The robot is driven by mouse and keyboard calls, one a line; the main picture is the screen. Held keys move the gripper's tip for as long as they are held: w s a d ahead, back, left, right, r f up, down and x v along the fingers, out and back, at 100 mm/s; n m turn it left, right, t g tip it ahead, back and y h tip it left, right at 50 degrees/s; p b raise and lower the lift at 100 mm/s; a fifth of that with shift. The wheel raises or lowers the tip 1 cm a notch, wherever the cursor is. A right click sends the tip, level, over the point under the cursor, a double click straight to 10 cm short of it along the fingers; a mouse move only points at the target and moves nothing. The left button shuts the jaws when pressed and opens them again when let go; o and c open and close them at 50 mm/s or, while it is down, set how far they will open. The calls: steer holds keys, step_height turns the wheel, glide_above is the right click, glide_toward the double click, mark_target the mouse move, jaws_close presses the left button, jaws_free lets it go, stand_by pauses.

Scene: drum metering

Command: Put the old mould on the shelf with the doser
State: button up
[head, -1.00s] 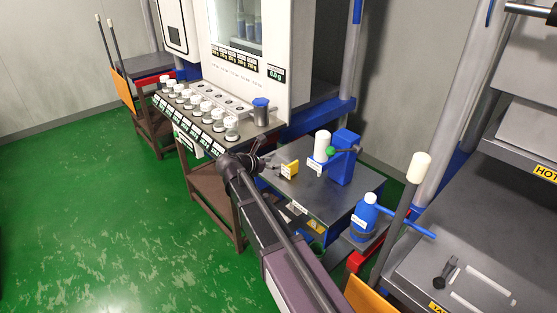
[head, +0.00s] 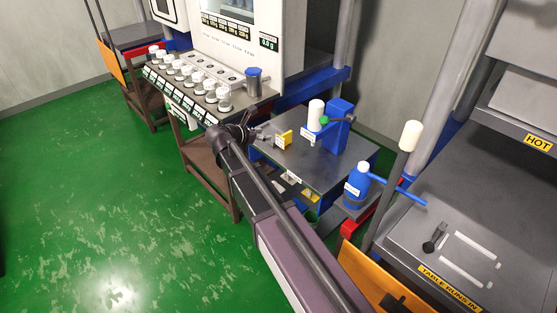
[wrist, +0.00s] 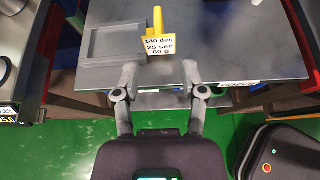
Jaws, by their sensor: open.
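My gripper (wrist: 160,78) is open and empty, its two fingers apart at the near edge of a dark bench top (wrist: 215,35). In the head view my gripper (head: 264,133) is at the left side of this bench (head: 320,160). A flat grey square plate with a raised rim (wrist: 116,44), possibly the mould, lies on the top just beyond the left finger. A yellow sign (wrist: 159,45) reading 140 deg, 25 sec, 60 g stands beyond the fingers; it also shows in the head view (head: 284,138). I cannot tell which item is the doser.
A blue stand (head: 338,125) with a white cylinder (head: 315,113) is on the bench. A blue bottle (head: 355,184) stands to the right. A white machine with several jars (head: 222,98) is behind left. Green floor (head: 90,200) is clear at left.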

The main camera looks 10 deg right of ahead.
steer(key=s+d+f+m+g+y, duration=0.1)
steer(key=s+d+f+m, duration=0.1)
steer(key=s+d+m, duration=0.1)
steer(key=s+d+f+m+g+y, duration=0.2)
steer(key=s+d+f+m, duration=0.1)
steer(key=s+m, duration=0.2)
steer(key=s+d+f+m+g+y, duration=0.1)
steer(key=s+d+f+m, duration=0.1)
steer(key=s+d+m, duration=0.1)
steer(key=shift+s+f+m+g+y, duration=0.2)
steer(key=shift+s+m, duration=0.1)
steer(key=shift+m, duration=0.1)
steer(key=shift+s+f+m+g+y, duration=0.1)
steer(key=shift+s+m+g, duration=0.1)
steer(key=shift+s+m, duration=0.15)
steer(key=s+f+m+g+y, duration=0.2)
steer(key=s+m+y, duration=0.3)
steer(key=s+m, duration=0.6)
steer(key=shift+s+d+f+m+g+y, duration=0.3)
steer(key=shift+f+m+y, duration=0.05)
steer(key=shift+m+y, duration=0.1)
